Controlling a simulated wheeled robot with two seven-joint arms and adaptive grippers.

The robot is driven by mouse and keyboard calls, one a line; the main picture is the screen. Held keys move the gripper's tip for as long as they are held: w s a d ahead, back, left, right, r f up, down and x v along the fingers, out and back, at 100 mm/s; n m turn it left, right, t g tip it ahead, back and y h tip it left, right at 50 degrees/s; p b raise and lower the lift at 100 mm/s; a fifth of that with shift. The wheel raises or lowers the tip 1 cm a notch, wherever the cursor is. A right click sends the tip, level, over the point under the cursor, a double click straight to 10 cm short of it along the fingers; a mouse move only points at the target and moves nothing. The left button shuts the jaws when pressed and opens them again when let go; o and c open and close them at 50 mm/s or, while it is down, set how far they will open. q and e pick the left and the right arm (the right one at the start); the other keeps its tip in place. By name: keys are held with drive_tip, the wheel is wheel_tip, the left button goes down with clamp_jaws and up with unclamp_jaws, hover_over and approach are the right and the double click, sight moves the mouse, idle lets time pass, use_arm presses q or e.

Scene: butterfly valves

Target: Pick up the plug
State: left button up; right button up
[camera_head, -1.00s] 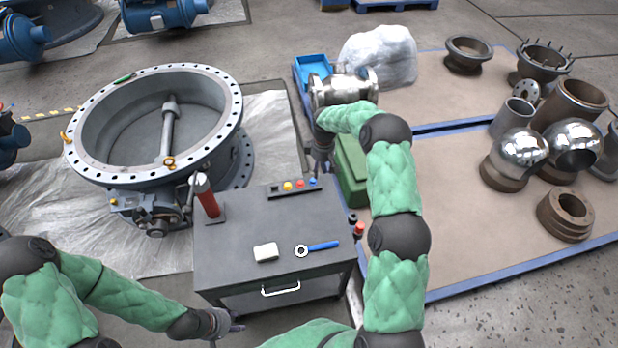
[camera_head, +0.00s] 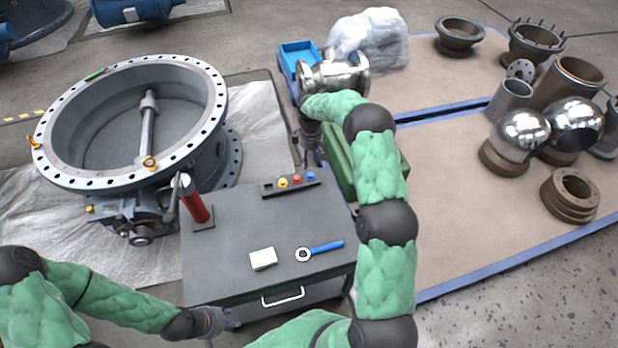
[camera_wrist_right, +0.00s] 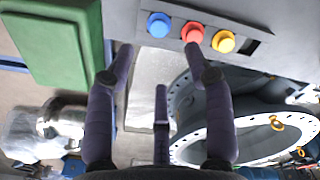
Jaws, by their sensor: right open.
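Several coloured plugs stand in a dark rack (camera_head: 272,192) at the back right of the grey cart top: a yellow plug (camera_head: 283,182), a red plug (camera_head: 297,179) and a blue plug (camera_head: 311,176). The wrist view also shows the blue plug (camera_wrist_right: 159,24), red plug (camera_wrist_right: 192,33) and yellow plug (camera_wrist_right: 223,41). My right gripper (camera_head: 309,140) is just beyond the cart's back edge. In the right wrist view my right gripper (camera_wrist_right: 160,68) is open and empty, apart from the plugs. My left gripper (camera_head: 222,322) is low beside the cart's front; its fingers are unclear.
A red cylinder (camera_head: 195,207), a white block (camera_head: 263,258) and a blue-handled tool (camera_head: 326,247) are on the cart top (camera_head: 230,235). A large valve (camera_head: 120,120) stands left, a green case (camera_head: 340,165) right of the cart. The cart's middle is clear.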

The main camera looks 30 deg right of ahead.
sight(310, 174)
wheel_tip(310, 174, down, 4)
drive_tip(key=shift+s+r+b, duration=0.1)
drive_tip(key=shift+b, duration=0.3)
drive_tip(key=shift+f+b, duration=0.9)
drive_tip(key=shift+f, duration=2.2)
drive_tip(key=c, duration=0.9)
